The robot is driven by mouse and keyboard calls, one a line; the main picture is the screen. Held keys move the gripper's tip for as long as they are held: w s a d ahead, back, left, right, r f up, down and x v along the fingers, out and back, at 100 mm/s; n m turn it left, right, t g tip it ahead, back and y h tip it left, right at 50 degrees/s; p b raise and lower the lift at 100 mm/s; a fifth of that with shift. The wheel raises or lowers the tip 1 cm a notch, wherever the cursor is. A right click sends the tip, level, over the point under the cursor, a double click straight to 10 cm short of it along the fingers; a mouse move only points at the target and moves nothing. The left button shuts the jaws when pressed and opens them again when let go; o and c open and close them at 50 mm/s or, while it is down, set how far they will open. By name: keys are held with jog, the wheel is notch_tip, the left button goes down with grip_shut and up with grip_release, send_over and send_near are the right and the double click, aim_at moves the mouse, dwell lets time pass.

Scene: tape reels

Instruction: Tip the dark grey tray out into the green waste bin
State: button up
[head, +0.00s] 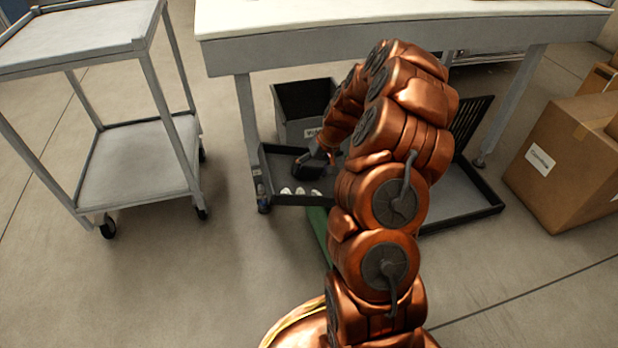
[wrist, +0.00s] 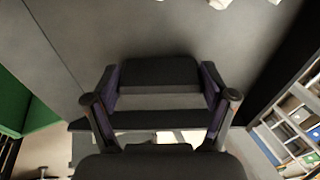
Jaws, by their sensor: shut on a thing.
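The dark grey tray (head: 277,158) is under the workbench in the head view, partly hidden by my arm. Several small white pieces (head: 300,191) lie in it near its front wall. My gripper (head: 309,166) is at the tray and shut on it. In the wrist view the grey tray floor (wrist: 150,30) fills the top, with white pieces (wrist: 219,3) at the upper edge, and my gripper (wrist: 160,98) grips its edge. The green waste bin (head: 318,232) shows just below the tray's front side, mostly hidden by my arm; it shows at left in the wrist view (wrist: 15,102).
A grey labelled bin (head: 295,128) stands behind the tray. The workbench (head: 300,50) spans above. A black-rimmed grey platform (head: 470,195) lies to the right, with a cardboard box (head: 560,165) beyond. A grey trolley (head: 135,165) stands left. Floor at lower left is clear.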

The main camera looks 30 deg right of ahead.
jog(key=shift+s+d+r+t+y+b, duration=0.1)
jog(key=shift+d+r+t+y+b, duration=0.2)
jog(key=shift+d+y+b, duration=0.4)
jog(key=shift+s+d+r+t+y+b, duration=0.1)
jog(key=shift+d+r+y+b, duration=0.3)
jog(key=shift+b, duration=0.55)
jog(key=shift+s+d+r+t+y+b, duration=0.3)
jog(key=shift+d+r+y+b, duration=0.15)
jog(key=shift+r+y+b, duration=0.3)
jog(key=s+d+r+m+t+y+p, duration=0.1)
jog(key=s+d+r+t+y+p, duration=0.1)
jog(key=d+y+p, duration=0.4)
jog(key=shift+s+d+r, duration=0.4)
jog(key=shift+d+r, duration=0.5)
jog(key=shift+d, duration=0.2)
jog(key=shift+d+t+y+p, duration=0.1)
jog(key=shift+t+y+p, duration=0.25)
jog(key=shift+p, duration=0.35)
